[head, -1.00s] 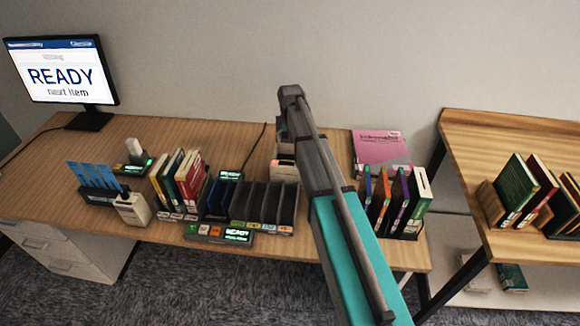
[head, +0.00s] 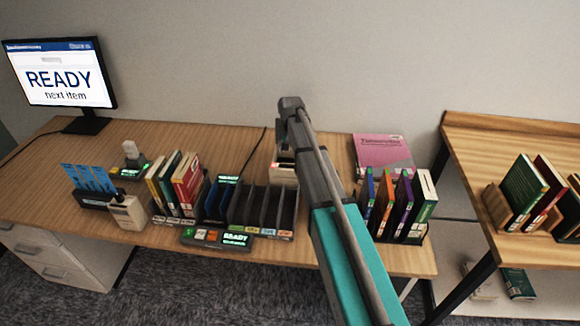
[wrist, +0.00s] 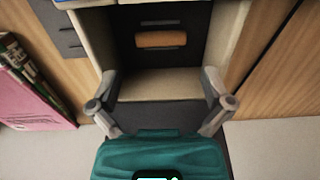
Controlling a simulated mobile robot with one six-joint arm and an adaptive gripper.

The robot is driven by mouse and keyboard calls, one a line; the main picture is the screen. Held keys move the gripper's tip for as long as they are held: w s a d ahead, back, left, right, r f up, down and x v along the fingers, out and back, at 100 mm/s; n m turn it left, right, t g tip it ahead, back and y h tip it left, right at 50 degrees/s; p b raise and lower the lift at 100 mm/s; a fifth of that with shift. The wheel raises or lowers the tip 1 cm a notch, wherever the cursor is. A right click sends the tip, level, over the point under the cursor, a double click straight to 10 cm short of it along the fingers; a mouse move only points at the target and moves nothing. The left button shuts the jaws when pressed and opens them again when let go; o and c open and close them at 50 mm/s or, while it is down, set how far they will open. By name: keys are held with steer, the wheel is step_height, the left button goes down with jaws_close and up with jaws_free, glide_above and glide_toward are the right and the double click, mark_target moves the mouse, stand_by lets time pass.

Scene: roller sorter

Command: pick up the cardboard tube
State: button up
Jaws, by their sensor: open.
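A short tan-brown cylinder, which looks like the cardboard tube (wrist: 162,39), lies crosswise against the dark inside of an open cream-walled housing (wrist: 180,84) in the wrist view. My gripper (wrist: 163,92) is open and empty, its two fingers spread at the mouth of the housing. The tube sits between the finger lines but beyond the tips, apart from them. In the head view, part of the cream housing (head: 284,173) shows at the back of the desk. My arm hides the tube and the fingers there.
A pink book (head: 383,152) and a rack of upright books (head: 402,205) stand right of my arm. Black sorter slots (head: 262,207) and more books (head: 180,185) stand left. A monitor (head: 62,75) reads READY. A second table (head: 480,140) is at right.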

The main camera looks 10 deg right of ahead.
mark_target(290, 162)
steer(key=shift+f, duration=0.1)
steer(key=shift+s+a+f+b, duration=0.1)
steer(key=shift+a+f+b, duration=0.05)
steer(key=shift+f+b, duration=2.4)
steer(key=c, duration=0.5)
